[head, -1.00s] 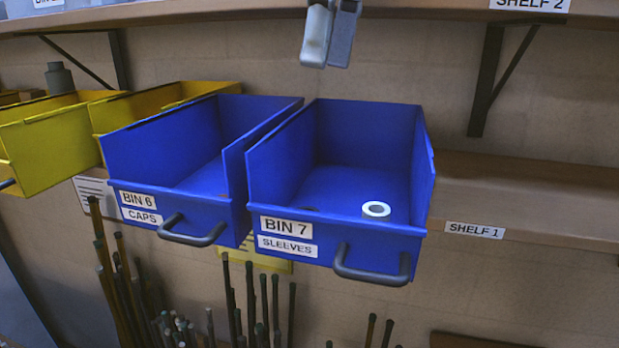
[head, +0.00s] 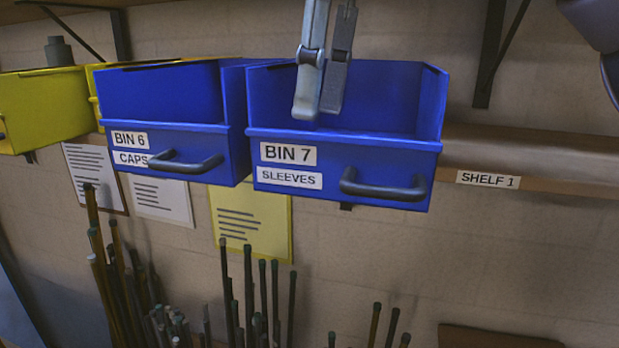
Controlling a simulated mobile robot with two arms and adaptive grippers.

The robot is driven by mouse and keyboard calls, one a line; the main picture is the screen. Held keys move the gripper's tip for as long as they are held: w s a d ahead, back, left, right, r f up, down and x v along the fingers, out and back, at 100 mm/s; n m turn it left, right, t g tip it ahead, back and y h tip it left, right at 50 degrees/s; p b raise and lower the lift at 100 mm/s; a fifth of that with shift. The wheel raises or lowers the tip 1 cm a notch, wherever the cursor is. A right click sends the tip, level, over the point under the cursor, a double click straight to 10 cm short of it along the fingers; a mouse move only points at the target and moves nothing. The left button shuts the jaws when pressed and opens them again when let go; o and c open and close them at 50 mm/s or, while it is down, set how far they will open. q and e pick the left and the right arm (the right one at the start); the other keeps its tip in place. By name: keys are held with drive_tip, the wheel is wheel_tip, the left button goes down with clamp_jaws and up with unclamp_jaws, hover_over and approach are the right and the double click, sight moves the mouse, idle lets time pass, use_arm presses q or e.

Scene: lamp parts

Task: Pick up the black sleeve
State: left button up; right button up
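The black sleeve is not visible in the head view now. The blue bin labelled BIN 7 SLEEVES (head: 335,158) hangs in the middle, and its front wall hides its floor and whatever lies there. My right gripper (head: 318,108) points down at the bin's opening, its fingertips overlapping the bin's inner back wall in the picture. Its two fingers show close together, one partly behind the other, so I cannot tell how far apart they are. I see nothing between them. My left gripper is not in view.
Blue BIN 6 CAPS (head: 170,140) sits just left of BIN 7, with a yellow bin (head: 45,110) farther left. The shelf edge labelled SHELF 1 (head: 540,180) runs at the right. Several rods (head: 265,290) stand below. A dark bracket (head: 490,60) is at upper right.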

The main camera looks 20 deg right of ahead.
sight(312, 138)
wheel_tip(312, 138, down, 4)
drive_tip(key=shift+w+f+b, duration=0.1)
drive_tip(key=shift+b, duration=0.8)
drive_tip(key=shift+w+f, duration=0.1)
drive_tip(key=shift+f, duration=0.25)
drive_tip(key=shift+w+f, duration=0.1)
drive_tip(key=shift+f, duration=0.05)
drive_tip(key=shift+a, duration=0.1)
drive_tip(key=shift+c, duration=0.2)
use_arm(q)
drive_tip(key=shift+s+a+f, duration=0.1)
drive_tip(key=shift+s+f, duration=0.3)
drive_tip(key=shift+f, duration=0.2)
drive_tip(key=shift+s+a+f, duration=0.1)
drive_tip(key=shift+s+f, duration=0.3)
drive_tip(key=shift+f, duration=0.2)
use_arm(e)
drive_tip(key=c, duration=0.4)
